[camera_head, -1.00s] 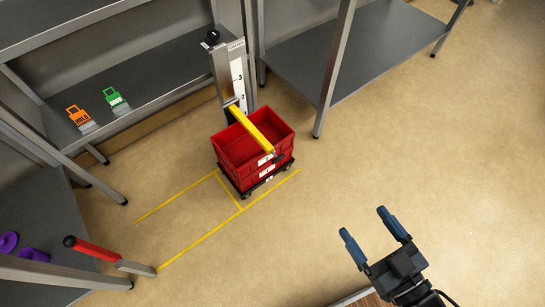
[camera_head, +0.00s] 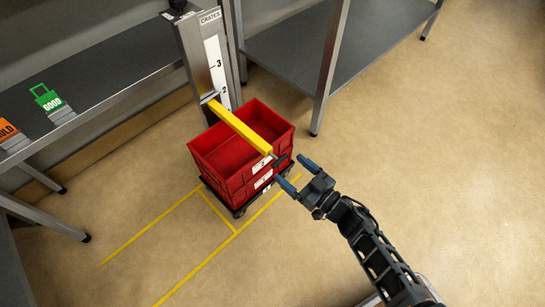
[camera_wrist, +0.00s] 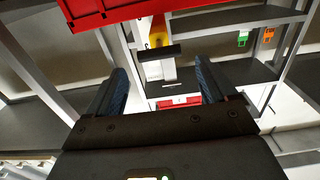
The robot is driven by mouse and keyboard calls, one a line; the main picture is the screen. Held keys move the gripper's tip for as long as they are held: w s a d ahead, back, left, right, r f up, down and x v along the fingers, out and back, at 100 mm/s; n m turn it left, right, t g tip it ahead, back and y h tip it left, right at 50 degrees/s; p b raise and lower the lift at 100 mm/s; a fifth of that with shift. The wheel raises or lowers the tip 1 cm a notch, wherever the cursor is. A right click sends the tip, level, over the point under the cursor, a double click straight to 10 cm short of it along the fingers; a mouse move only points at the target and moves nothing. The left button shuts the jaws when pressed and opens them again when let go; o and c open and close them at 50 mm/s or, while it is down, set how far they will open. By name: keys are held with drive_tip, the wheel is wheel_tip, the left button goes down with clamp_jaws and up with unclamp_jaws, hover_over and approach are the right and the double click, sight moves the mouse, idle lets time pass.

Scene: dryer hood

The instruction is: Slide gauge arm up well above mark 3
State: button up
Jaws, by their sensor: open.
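The gauge arm (camera_head: 238,127) is a yellow bar. It runs from a grey upright gauge post (camera_head: 196,62) out over a red crate, level with about mark 2 and below mark 3 (camera_head: 219,64). A dark handle (camera_head: 280,160) is at its free end. My gripper (camera_head: 292,172) is open and empty, just in front of the handle. In the wrist view the yellow arm (camera_wrist: 158,27) and its dark handle (camera_wrist: 158,53) appear between and beyond my fingers (camera_wrist: 162,85). I cannot tell whether anything touches.
The red crate (camera_head: 205,165) stands on a dark wheeled base inside yellow floor lines (camera_head: 218,250). A grey shelf (camera_head: 110,75) lies left of the post, with a green tag (camera_head: 47,98) on it. Another shelf (camera_head: 300,45) and its leg are at right. Floor at right is clear.

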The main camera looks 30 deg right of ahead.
sight(270, 151)
drive_tip(key=b+x, duration=0.2)
drive_tip(key=x, duration=0.5)
drive_tip(key=shift+w, duration=0.25)
drive_tip(key=c, duration=1.4)
drive_tip(key=shift+c, duration=0.2)
drive_tip(key=shift+r, duration=0.15)
wheel_tip(270, 151, up, 19)
drive_tip(key=p, duration=1.9)
drive_tip(key=shift+p, duration=0.3)
drive_tip(key=o, duration=1.4)
